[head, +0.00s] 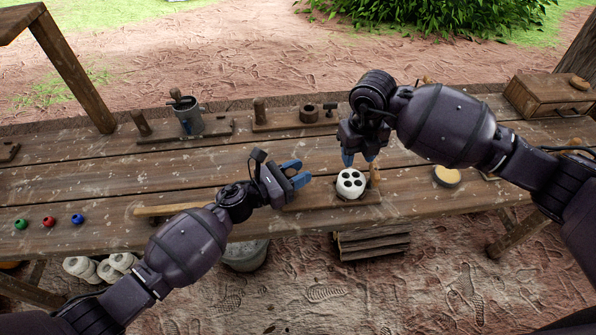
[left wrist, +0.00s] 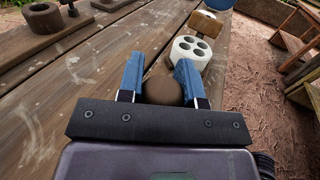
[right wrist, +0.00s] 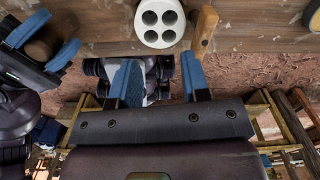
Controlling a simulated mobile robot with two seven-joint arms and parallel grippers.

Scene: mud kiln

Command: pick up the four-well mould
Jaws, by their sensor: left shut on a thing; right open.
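The white four-well mould (head: 351,184) stands upright on a wooden board (head: 318,199) near the table's front edge. Its dark wells face up in the left wrist view (left wrist: 190,52) and right wrist view (right wrist: 159,22). A brown round-topped peg (left wrist: 163,88) is on the mould's left, and an upright wooden peg (right wrist: 205,30) is close on its right. My left gripper (head: 298,174) is shut on the brown peg, apart from the mould. My right gripper (head: 359,158) is open and empty, just behind and above the mould; its fingers show in the right wrist view (right wrist: 158,82).
Behind stand a metal pot (head: 188,122) and wooden stands with pegs. A wooden box (head: 548,95) is at the back right. A pale round thing (head: 446,176) lies right of the mould. Green, red and blue balls (head: 48,221) and a wooden stick (head: 172,209) lie left.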

